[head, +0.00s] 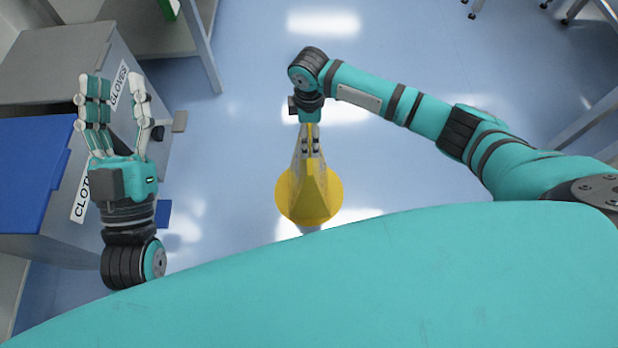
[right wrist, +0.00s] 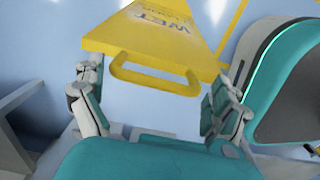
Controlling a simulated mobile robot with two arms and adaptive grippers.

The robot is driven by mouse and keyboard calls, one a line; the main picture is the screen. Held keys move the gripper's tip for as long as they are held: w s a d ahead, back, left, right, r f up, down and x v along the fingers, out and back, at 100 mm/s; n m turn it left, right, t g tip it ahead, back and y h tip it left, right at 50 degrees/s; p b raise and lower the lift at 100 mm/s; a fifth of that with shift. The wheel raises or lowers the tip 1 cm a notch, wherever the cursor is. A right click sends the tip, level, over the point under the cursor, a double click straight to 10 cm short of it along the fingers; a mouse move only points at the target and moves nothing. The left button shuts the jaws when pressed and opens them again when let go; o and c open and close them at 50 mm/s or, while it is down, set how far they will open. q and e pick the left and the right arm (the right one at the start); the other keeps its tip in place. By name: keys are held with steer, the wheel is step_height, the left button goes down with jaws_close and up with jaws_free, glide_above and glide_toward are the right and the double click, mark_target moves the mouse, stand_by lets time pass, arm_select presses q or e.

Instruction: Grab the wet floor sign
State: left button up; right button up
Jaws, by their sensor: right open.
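The yellow wet floor sign (head: 318,195) stands on the floor at the middle of the head view, seen from above with a round yellow outline. Its "WET" lettering and looped handle show in the right wrist view (right wrist: 165,35). My right gripper (head: 309,148) is over the top of the sign, pointing down at it. In the right wrist view its fingers (right wrist: 155,80) are spread, one on each side of the handle, with gaps visible on both sides. My left gripper (head: 117,85) is open and empty at the left, away from the sign.
Grey bins labelled "GLOVES" (head: 75,58) and "CLOTH", one with a blue lid (head: 28,165), stand at the left beneath my left gripper. A table leg (head: 202,45) is at the upper left. The blue floor around the sign is clear.

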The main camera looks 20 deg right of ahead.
steer(key=shift+f, duration=0.1)
steer(key=c, duration=1.3)
steer(key=shift+c, duration=0.7)
